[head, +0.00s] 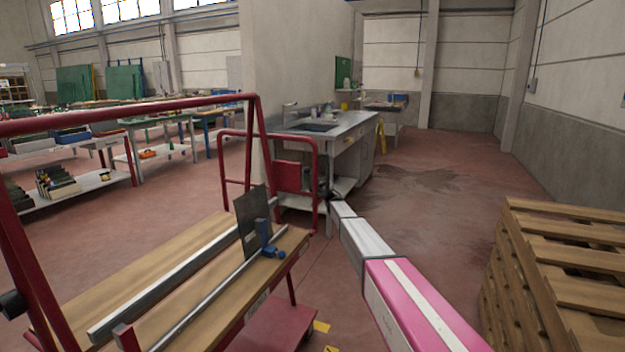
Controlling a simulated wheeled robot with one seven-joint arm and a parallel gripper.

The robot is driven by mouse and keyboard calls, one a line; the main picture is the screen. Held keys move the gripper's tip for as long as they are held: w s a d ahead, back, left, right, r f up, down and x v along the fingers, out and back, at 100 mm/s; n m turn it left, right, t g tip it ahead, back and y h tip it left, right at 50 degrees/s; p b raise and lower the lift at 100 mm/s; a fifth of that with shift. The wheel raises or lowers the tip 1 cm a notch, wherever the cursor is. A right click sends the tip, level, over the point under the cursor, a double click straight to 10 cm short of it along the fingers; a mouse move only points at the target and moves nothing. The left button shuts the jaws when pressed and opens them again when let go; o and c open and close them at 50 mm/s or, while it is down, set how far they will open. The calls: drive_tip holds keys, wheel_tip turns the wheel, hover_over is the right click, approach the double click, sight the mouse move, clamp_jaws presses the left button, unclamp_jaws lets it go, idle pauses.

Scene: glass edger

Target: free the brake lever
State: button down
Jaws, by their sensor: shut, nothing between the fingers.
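A red-framed cart (255,120) with wooden boards (150,265) and metal rails fills the left foreground. A dark upright plate (250,215) stands at the boards' right end, with a blue clamp-like part (267,240) against its lower edge. I cannot make out a brake lever for certain. My pink and white arm reaches from the bottom right towards the middle. No fingers of my gripper can be made out at its far end.
A red base plate (275,325) sits low under the cart's right end, with small yellow pieces (321,327) by it. Stacked wooden pallets (560,240) stand at right. A metal sink bench (345,130) is ahead. The floor right of the bench is open, with a dark stain (420,185).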

drive_tip(key=r+m+t+h, duration=0.2)
drive_tip(key=a+r+m+t+h, duration=0.1)
drive_tip(key=r+m+t+h, duration=0.1)
drive_tip(key=r, duration=0.1)
drive_tip(key=a+r+m+t+h, duration=0.1)
drive_tip(key=r+m+t, duration=0.1)
drive_tip(key=shift+w+a+r+h, duration=0.15)
drive_tip(key=shift+w+r+h, duration=0.15)
drive_tip(key=shift+w+h, duration=0.1)
drive_tip(key=shift+m+h, duration=0.3)
drive_tip(key=shift+h, duration=0.2)
drive_tip(key=shift+w+a+r, duration=0.3)
drive_tip(key=shift+a+r, duration=0.4)
drive_tip(key=shift+w+a+r, duration=0.25)
drive_tip(key=shift+a+r, duration=0.45)
drive_tip(key=shift+w+a+r, duration=0.1)
drive_tip(key=shift+a+r, duration=0.05)
